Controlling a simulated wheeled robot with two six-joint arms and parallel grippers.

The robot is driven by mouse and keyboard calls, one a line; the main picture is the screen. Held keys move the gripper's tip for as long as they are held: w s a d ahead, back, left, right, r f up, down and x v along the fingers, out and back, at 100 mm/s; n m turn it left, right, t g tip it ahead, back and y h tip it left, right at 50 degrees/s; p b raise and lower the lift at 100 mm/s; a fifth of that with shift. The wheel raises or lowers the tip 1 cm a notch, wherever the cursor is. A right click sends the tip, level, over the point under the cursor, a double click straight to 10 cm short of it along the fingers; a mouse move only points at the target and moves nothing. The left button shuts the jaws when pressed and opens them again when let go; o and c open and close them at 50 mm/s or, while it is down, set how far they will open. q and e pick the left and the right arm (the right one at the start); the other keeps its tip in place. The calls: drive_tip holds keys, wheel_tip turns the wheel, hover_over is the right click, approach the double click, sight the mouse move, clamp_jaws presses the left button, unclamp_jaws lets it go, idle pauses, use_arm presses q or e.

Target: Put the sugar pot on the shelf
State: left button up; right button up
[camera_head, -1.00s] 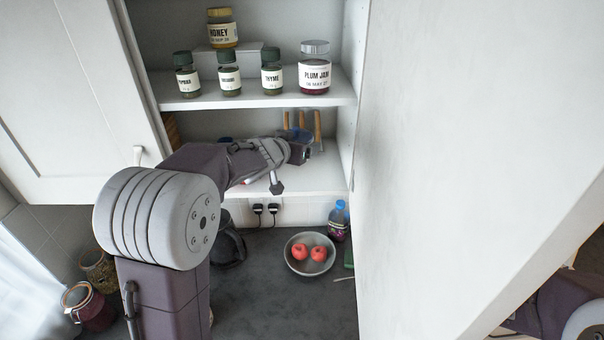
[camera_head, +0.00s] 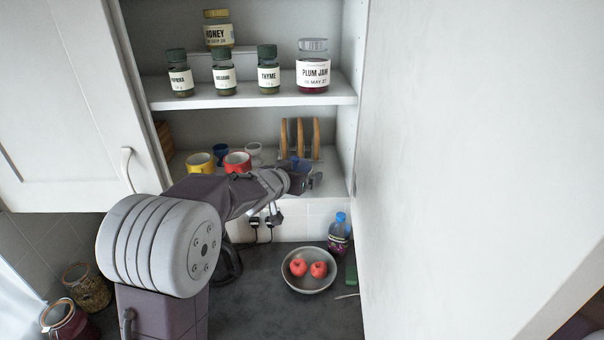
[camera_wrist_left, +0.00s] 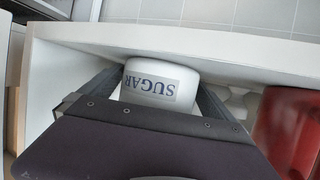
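The sugar pot (camera_wrist_left: 150,84), white with a blue SUGAR label, sits between the two dark fingers of my left gripper in the left wrist view. The fingers appear to touch its sides. In the head view my left gripper (camera_head: 305,181) is at the front right of the cabinet's lower shelf, below the wooden rack. I cannot make out the pot's label there. The white shelf board (camera_wrist_left: 190,48) shows close to the pot in the wrist view; I cannot tell whether they touch. My right gripper is out of view.
A wooden rack (camera_head: 300,139) stands behind. Jars fill the upper shelf (camera_head: 250,101). A bowl of red fruit (camera_head: 308,288) and a bottle (camera_head: 339,233) stand below.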

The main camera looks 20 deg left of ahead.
use_arm(q)
drive_tip(key=shift+w, duration=0.1)
drive_tip(key=shift+r, duration=0.25)
drive_tip(key=p+v, duration=0.3)
drive_tip(key=v, duration=0.9)
drive_tip(key=shift+f, duration=0.1)
